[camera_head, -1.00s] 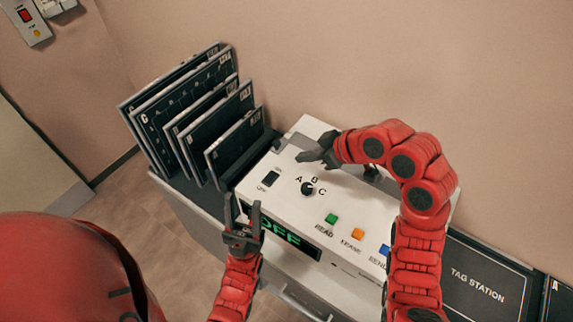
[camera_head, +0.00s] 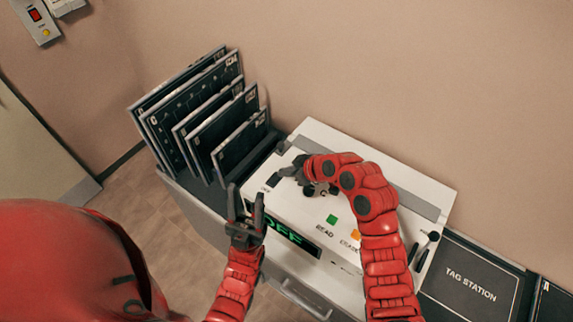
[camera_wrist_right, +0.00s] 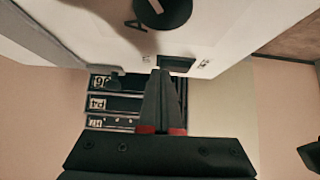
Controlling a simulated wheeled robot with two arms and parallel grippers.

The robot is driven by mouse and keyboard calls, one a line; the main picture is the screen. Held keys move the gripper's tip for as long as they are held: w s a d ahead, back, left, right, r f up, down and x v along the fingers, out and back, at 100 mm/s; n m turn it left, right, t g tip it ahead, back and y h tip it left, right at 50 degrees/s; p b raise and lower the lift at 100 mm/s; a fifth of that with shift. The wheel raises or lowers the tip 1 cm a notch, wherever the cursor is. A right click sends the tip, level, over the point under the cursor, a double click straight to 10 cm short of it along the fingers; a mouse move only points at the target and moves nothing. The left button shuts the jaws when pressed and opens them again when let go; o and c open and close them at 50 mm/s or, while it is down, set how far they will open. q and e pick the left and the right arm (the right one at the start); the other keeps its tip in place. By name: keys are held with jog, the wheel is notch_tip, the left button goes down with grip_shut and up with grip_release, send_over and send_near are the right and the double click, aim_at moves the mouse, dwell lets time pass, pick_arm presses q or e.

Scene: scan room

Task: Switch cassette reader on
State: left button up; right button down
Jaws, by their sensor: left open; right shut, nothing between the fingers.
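The cassette reader (camera_head: 310,135) is a white box whose front display (camera_head: 285,234) shows OFF in green. A small dark rocker switch (camera_head: 273,180) is at the left end of its top; the switch (camera_wrist_right: 176,63) also shows in the right wrist view, just beyond the fingertips. My right gripper (camera_head: 283,171) is shut and empty, close beside the switch. In the wrist view, the right fingertips (camera_wrist_right: 160,74) overlap the switch's near-left edge; I cannot tell whether they touch. A round black knob (camera_wrist_right: 162,12) is partly hidden by the right gripper in the head view. My left gripper (camera_head: 246,197) is open and empty before the reader's front.
Dark cassettes (camera_head: 205,115) stand upright in a rack left of the reader. The green READ button (camera_head: 332,219) and orange ERASE button (camera_head: 355,234) are on the top. A TAG STATION panel (camera_head: 470,284) lies at the right. The wall is behind.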

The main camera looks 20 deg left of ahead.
jog(key=f+b, duration=0.1)
jog(key=b, duration=0.1)
jog(key=shift+w+d+f+b, duration=0.1)
jog(key=shift+w+f+b, duration=0.1)
jog(key=shift+b, duration=0.1)
jog(key=shift+s+r+g+p, duration=0.1)
jog(key=shift+r+g+p, duration=0.15)
jog(key=shift+g+p, duration=0.05)
jog(key=shift+s, duration=0.15)
jog(key=shift+s+a+r, duration=0.2)
jog(key=shift+s+r, duration=0.05)
jog(key=shift+r, duration=0.05)
jog(key=shift+s+a+r, duration=0.15)
jog(key=shift+s, duration=0.1)
